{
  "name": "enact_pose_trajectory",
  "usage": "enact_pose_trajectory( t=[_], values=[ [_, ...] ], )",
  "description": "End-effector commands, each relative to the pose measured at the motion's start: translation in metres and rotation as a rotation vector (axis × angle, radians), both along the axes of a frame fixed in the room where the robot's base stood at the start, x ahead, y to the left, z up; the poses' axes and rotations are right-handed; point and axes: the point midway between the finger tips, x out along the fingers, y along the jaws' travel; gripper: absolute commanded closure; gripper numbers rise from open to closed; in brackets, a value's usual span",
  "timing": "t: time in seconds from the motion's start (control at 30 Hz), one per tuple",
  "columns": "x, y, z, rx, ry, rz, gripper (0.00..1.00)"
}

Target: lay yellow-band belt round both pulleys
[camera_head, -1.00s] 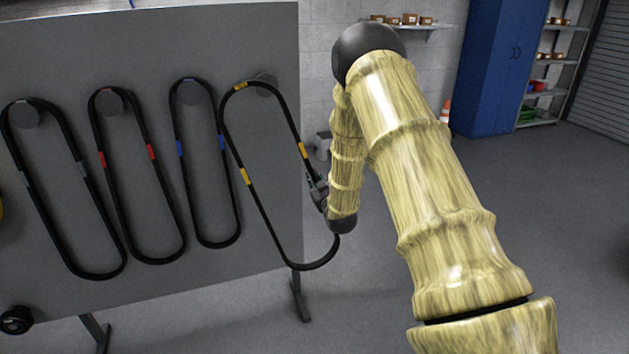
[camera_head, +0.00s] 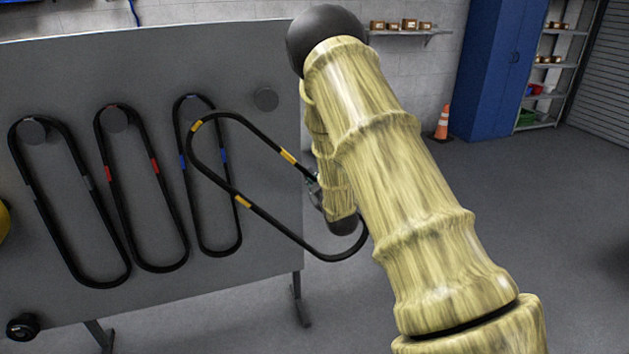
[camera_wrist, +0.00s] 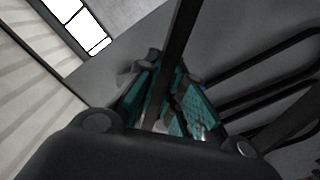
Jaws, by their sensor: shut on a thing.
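The yellow-band belt (camera_head: 242,201) is a long black loop with several yellow bands. It is off its peg and hangs tilted in front of the grey board, its upper left end overlapping the blue-band belt. My gripper (camera_head: 314,188), partly hidden behind my arm, is shut on the belt's right-hand side. In the wrist view, the teal-padded fingers (camera_wrist: 168,108) close around the black belt strand (camera_wrist: 181,45). No pair of pulleys can be clearly made out.
The grey board (camera_head: 60,75) carries grey-band (camera_head: 30,192), red-band (camera_head: 108,174) and blue-band (camera_head: 182,161) belts, plus an empty peg (camera_head: 265,99). A black round part (camera_head: 22,327) is at lower left. A cone (camera_head: 442,122) and blue cabinet (camera_head: 492,70) stand behind, with open floor at right.

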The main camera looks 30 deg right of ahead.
Motion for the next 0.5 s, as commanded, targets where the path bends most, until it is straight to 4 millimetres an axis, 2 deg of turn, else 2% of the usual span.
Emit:
enact_pose_trajectory(
  t=[0.5],
  values=[
    [-0.002, 0.022, 0.043, -0.240, 0.056, 0.001, 1.00]
  ],
)
